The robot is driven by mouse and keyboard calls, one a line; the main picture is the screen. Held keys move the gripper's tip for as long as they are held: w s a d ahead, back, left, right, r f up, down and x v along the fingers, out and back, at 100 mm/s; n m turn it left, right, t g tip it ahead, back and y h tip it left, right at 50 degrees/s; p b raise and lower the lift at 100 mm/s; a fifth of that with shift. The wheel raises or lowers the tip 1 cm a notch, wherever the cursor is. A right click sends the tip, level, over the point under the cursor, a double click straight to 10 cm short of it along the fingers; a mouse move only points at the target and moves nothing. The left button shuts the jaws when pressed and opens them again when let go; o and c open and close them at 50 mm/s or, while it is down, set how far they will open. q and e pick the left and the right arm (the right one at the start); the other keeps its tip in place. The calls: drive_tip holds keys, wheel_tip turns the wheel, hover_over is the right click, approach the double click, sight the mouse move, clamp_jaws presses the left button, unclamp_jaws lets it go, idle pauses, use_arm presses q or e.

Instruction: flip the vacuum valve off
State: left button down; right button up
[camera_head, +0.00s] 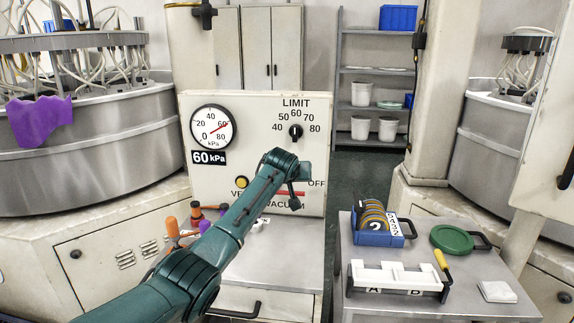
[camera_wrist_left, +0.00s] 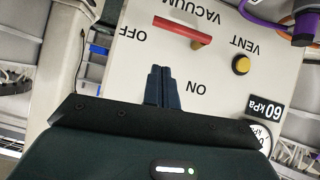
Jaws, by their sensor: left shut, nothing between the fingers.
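The vacuum valve's red lever (camera_head: 284,193) is on the cream panel, partly hidden behind my left arm in the head view. In the left wrist view the red lever (camera_wrist_left: 180,29) shows in full, with its brass pivot near one end. It lies nearly level, its long end toward the OFF label (camera_wrist_left: 133,35). The ON label (camera_wrist_left: 197,88) is on the other side of the gripper's tips from the lever. My left gripper (camera_head: 294,203) is in front of the panel; its fingers (camera_wrist_left: 160,70) are shut and empty, apart from the lever in the wrist picture. My right gripper is not in view.
The panel also has a yellow vent button (camera_head: 242,182), a gauge (camera_head: 212,127) above a 60 kPa label and a limit knob (camera_head: 296,132). A side table at right holds a blue rack (camera_head: 378,238), a white block (camera_head: 392,277) and a green disc (camera_head: 452,239). Orange-handled tools (camera_head: 172,226) stand at left.

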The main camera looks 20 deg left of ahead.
use_arm(q)
drive_tip(key=b+v, duration=0.1)
drive_tip(key=v, duration=1.4)
drive_tip(key=shift+d+b, duration=0.25)
drive_tip(key=shift+b, duration=0.1)
drive_tip(key=s+d+f+m+h, duration=0.1)
drive_tip(key=s+d+f, duration=0.15)
drive_tip(key=f, duration=0.65)
drive_tip(key=s+d+f+m+h, duration=0.15)
drive_tip(key=s+f, duration=0.25)
drive_tip(key=f, duration=0.4)
drive_tip(key=s+d+f+m+h, duration=0.1)
drive_tip(key=s+d+f+m, duration=0.2)
drive_tip(key=f, duration=0.6)
drive_tip(key=s+d+f, duration=0.1)
drive_tip(key=s+f, duration=0.3)
drive_tip(key=s, duration=0.4)
drive_tip(key=s+d+f+h, duration=0.1)
drive_tip(key=s+f, duration=0.3)
drive_tip(key=s, duration=0.4)
drive_tip(key=s+d+f+m+h, duration=0.1)
drive_tip(key=s+d+f, duration=0.2)
drive_tip(key=s, duration=0.5)
drive_tip(key=shift+s+f, duration=0.4)
drive_tip(key=shift+f, duration=0.35)
